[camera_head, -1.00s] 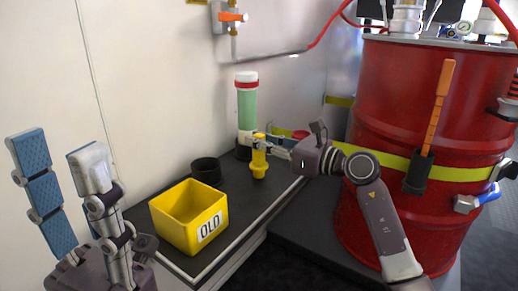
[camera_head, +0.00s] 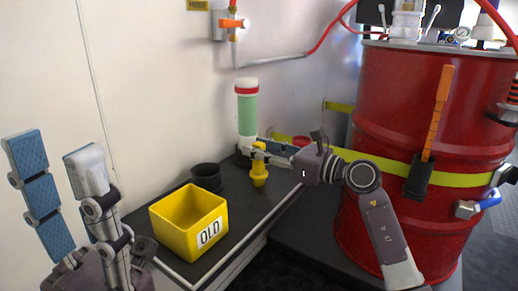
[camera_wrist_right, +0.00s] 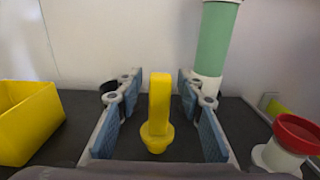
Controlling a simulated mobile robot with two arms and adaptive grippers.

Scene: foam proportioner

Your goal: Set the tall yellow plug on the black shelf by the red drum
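The tall yellow plug (camera_head: 259,172) stands upright on the black shelf (camera_head: 245,210), left of the red drum (camera_head: 430,110). In the right wrist view the plug (camera_wrist_right: 158,115) stands between the two blue-padded fingers with a gap on each side. My right gripper (camera_head: 262,151) is open around the plug's upper part; its fingers partly cover the plug in the head view. My left gripper (camera_head: 62,170) is open and empty at the far left, its fingers upright and wide apart.
A yellow bin marked OLD (camera_head: 188,225) sits at the shelf's front left. A black ring (camera_head: 206,176) and a green and white cylinder (camera_head: 246,115) stand behind. A red-topped white piece (camera_wrist_right: 290,140) is right of the gripper. Shelf between bin and plug is clear.

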